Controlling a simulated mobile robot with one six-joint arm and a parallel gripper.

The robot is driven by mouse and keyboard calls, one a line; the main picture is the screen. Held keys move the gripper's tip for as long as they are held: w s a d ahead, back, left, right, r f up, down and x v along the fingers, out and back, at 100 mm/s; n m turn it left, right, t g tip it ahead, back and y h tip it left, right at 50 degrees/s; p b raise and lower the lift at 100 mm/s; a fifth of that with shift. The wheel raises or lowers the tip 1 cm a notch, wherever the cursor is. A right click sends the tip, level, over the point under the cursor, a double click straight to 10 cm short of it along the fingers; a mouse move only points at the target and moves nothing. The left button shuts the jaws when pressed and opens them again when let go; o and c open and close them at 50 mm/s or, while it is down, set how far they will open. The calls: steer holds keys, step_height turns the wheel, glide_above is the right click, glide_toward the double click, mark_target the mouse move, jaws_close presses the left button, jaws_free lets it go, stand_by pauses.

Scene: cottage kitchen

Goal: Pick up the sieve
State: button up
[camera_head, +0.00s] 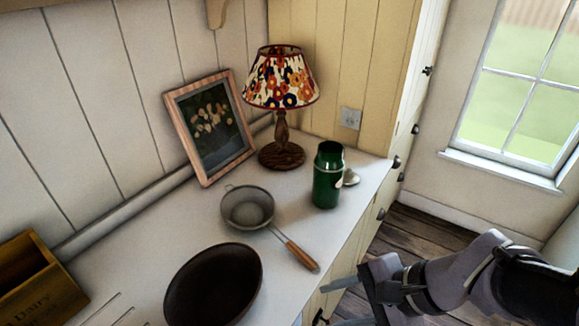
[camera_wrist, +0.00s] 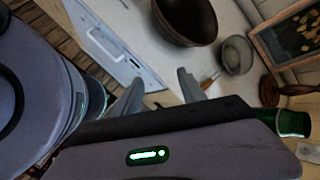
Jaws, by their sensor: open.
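The sieve (camera_head: 247,208) lies on the white counter, with a round grey mesh bowl and a wooden handle pointing toward the counter's front edge. It also shows in the wrist view (camera_wrist: 237,56), its handle partly hidden behind a finger. My gripper (camera_head: 337,303) is open and empty, off the front edge of the counter, to the lower right of the sieve's handle end. In the wrist view my gripper's two fingers (camera_wrist: 160,79) are apart with nothing between them. The sieve is clear of the fingers.
A dark brown bowl (camera_head: 212,284) stands close to the sieve. A green jar (camera_head: 327,178), a lamp (camera_head: 281,80) and a leaning picture frame (camera_head: 211,124) stand behind. A wooden crate (camera_head: 38,283) is at left. Knobs (camera_head: 381,213) stick out from the counter front.

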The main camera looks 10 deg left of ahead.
steer(key=w+a+f+m+t+y+p, duration=0.1)
steer(key=w+f+m+y, duration=0.1)
steer(key=w+m, duration=0.2)
steer(key=w+f+m+t+y+p, duration=0.1)
steer(key=w+f+m+y, duration=0.1)
steer(key=w+m, duration=0.15)
steer(key=m+t, duration=0.4)
steer(key=m, duration=0.3)
glide_toward(295, 248)
steer(key=b+x, duration=0.2)
steer(key=x, duration=0.1)
steer(key=shift+w, duration=0.2)
steer(key=b+x, duration=0.1)
steer(key=x, duration=0.5)
steer(key=shift+s+b, duration=0.1)
steer(key=shift+b, duration=0.2)
jaws_close()
